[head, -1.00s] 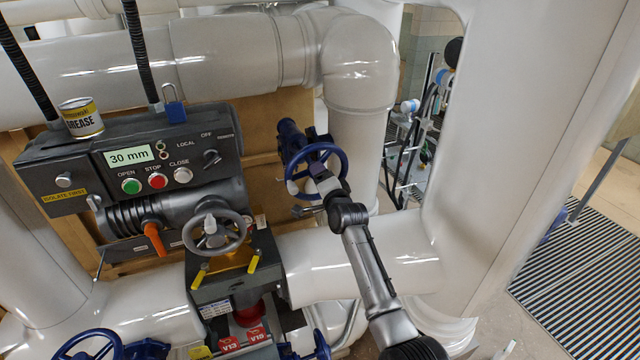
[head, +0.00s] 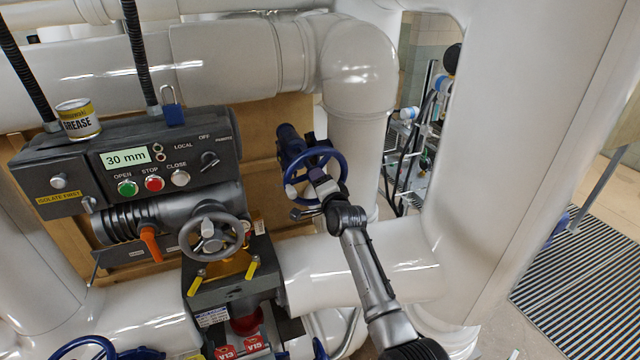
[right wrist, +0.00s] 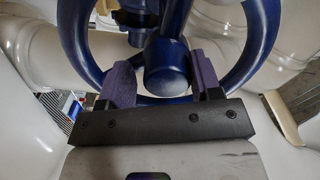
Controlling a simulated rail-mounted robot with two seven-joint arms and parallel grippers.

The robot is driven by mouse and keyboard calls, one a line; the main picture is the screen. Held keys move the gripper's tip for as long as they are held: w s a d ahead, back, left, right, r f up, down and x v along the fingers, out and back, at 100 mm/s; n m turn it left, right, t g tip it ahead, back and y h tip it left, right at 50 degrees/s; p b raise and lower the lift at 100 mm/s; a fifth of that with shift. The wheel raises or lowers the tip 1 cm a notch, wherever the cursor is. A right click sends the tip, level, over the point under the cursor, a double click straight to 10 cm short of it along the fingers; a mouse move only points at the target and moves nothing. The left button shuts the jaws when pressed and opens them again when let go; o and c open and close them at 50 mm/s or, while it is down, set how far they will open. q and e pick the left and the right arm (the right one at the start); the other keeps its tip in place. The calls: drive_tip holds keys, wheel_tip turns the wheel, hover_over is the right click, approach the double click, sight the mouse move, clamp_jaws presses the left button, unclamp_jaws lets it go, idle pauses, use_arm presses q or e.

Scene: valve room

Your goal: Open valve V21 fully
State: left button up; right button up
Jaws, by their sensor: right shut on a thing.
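A blue handwheel (head: 331,153) on a blue valve stands in front of the white vertical pipe, right of the control box. No label is readable on it, so I cannot confirm that it is V21. My right gripper (head: 319,180) is at the wheel's lower part and shut on it. In the right wrist view the purple fingers of my right gripper (right wrist: 162,74) stand on either side of a rounded dark blue part in the middle of the handwheel (right wrist: 75,45). The exact contact is hard to see. My left gripper is not in view.
Left is a dark actuator box (head: 60,170) with buttons, a "30 mm" display (head: 125,157) and a grey handwheel (head: 213,237). A grease tin (head: 78,120) stands on it. Red tags (head: 257,343) hang below. Large white pipes (head: 357,75) crowd the wheel.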

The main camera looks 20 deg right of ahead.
drive_tip(key=shift+a+r+n, duration=0.1)
drive_tip(key=shift+r+n, duration=0.15)
drive_tip(key=shift+n, duration=0.75)
drive_tip(key=shift+c, duration=0.3)
drive_tip(key=shift+w+r+n, duration=0.1)
drive_tip(key=shift+w+n, duration=0.05)
drive_tip(key=shift+n, duration=1.05)
drive_tip(key=shift+c, duration=1)
drive_tip(key=n, duration=0.7)
drive_tip(key=shift+p, duration=0.35)
drive_tip(key=n, duration=0.4)
drive_tip(key=shift+n, duration=0.3)
drive_tip(key=n+p, duration=0.1)
drive_tip(key=n, duration=0.8)
drive_tip(key=shift+p, duration=0.4)
drive_tip(key=n, duration=0.4)
drive_tip(key=shift+p, duration=0.4)
drive_tip(key=n, duration=0.3)
drive_tip(key=shift+n, duration=0.7)
drive_tip(key=shift+f, duration=0.2)
